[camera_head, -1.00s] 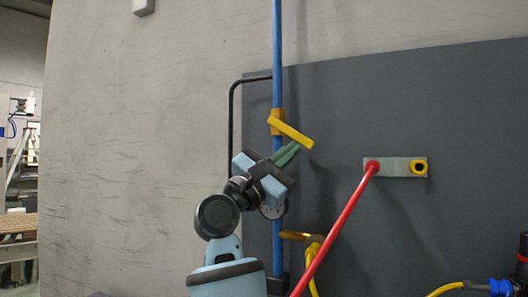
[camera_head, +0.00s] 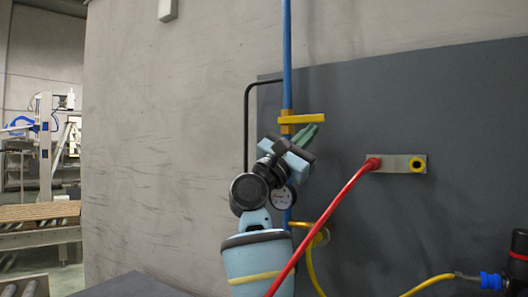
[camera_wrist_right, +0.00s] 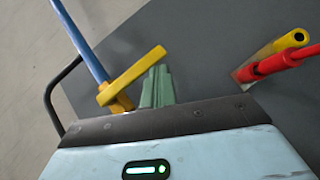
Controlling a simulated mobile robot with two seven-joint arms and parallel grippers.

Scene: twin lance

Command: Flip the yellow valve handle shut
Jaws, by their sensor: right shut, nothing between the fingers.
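The yellow valve handle (camera_head: 302,119) sits on a yellow valve body on the vertical blue pipe (camera_head: 287,50). The handle points right and lies about level, across the pipe. My right gripper (camera_head: 309,134) is shut and empty, with its green fingers just below the handle. In the right wrist view the handle (camera_wrist_right: 134,75) runs up and right from the valve, and the shut green fingers (camera_wrist_right: 157,88) are right beside it. Whether they touch the handle I cannot tell. My left gripper is not in view.
A red hose (camera_head: 330,213) runs from a grey bracket (camera_head: 394,163) down across the front, right of my arm. A black bent pipe (camera_head: 246,125) stands left of the blue pipe. A yellow hose (camera_head: 430,284) hangs low at right.

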